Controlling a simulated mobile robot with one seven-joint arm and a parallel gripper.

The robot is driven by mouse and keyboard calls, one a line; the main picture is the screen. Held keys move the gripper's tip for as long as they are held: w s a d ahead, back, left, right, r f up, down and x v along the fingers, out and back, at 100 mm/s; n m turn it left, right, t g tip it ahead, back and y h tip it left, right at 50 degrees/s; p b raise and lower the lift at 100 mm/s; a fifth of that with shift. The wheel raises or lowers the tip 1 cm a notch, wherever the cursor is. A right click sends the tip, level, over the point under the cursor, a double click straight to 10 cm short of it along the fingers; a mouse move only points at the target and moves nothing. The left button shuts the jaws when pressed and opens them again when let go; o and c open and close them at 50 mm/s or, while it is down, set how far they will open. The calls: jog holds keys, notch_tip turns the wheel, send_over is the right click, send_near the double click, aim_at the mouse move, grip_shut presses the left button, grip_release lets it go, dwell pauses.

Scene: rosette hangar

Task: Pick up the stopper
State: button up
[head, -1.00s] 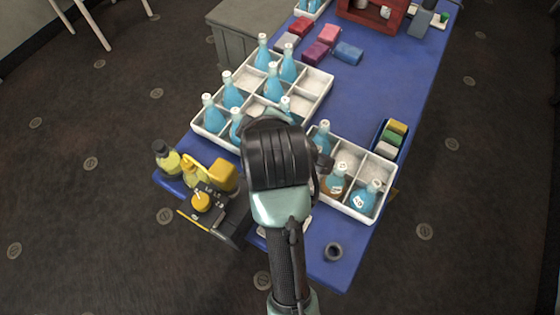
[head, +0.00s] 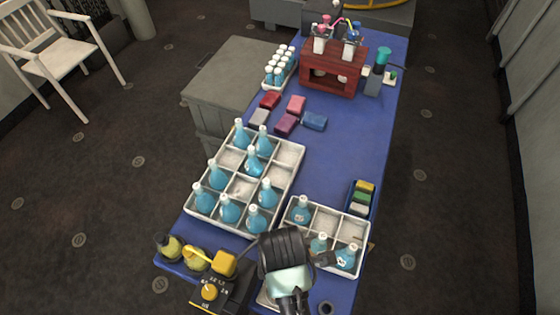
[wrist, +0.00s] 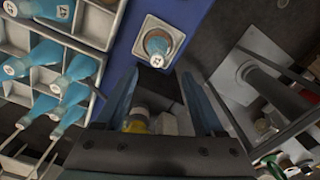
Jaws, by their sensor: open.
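My gripper (wrist: 159,76) is open in the wrist view, with its two bluish fingers apart. A blue flask with a pale stopper (wrist: 157,62) shows just beyond the fingertips. The flask stands in a round brownish recess of a small white holder (wrist: 181,24) on the blue table. The fingers do not visibly touch it. A blurred yellow and white thing (wrist: 138,122) shows between the fingers, lower down. In the head view my dark wrist hides the fingertips and most of this spot. I see no loose stopper for certain.
A large divided white tray (head: 285,190) and a smaller one (head: 360,229) hold blue flasks close by. A black device with a yellow knob (head: 209,292) stands at front left. A dark ring (head: 325,308) lies at the front edge.

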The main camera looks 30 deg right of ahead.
jog(key=shift+w+f+p, duration=0.2)
jog(key=shift+f+p, duration=0.1)
jog(key=shift+f, duration=3.05)
jog(key=shift+c, duration=0.2)
grip_shut()
